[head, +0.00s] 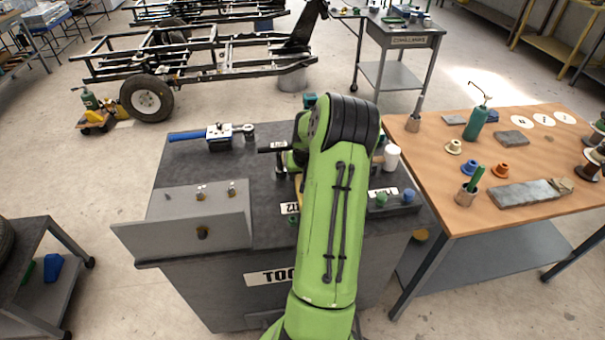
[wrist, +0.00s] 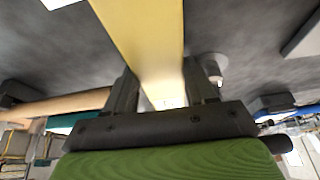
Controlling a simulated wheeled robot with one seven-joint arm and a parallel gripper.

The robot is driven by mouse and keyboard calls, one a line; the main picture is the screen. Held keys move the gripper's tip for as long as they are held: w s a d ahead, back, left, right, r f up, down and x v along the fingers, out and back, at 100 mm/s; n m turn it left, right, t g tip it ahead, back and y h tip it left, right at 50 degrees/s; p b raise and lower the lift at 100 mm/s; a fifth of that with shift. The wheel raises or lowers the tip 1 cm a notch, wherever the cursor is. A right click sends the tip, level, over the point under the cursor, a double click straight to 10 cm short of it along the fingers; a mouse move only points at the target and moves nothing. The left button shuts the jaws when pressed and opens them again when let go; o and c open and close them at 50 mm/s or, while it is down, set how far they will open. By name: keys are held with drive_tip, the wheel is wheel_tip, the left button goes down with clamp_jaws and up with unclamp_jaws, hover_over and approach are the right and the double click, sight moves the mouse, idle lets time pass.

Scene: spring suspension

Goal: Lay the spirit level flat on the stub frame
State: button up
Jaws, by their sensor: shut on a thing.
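A yellow bar, which looks like the spirit level (wrist: 146,35), runs between the fingers of my gripper (wrist: 164,90) in the wrist view. My gripper is shut on it, and the bar extends away past the fingertips. In the head view my green arm hides the gripper and most of the bar; only a sliver of yellow (head: 299,184) shows at the arm's left edge, over the dark bench top. No part is clearly marked as the stub frame, and I cannot tell which one it is. A black chassis frame (head: 222,70) with a wheel stands on the floor at the back.
The dark tool bench (head: 178,168) carries a blue-handled tool (head: 187,135), a grey box (head: 200,215) and a white cylinder (head: 392,158). A wooden table (head: 425,150) with small parts stands at right. A small cart (head: 45,265) stands at left.

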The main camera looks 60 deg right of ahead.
drive_tip(key=shift+f, duration=0.2)
drive_tip(key=o, duration=1.3)
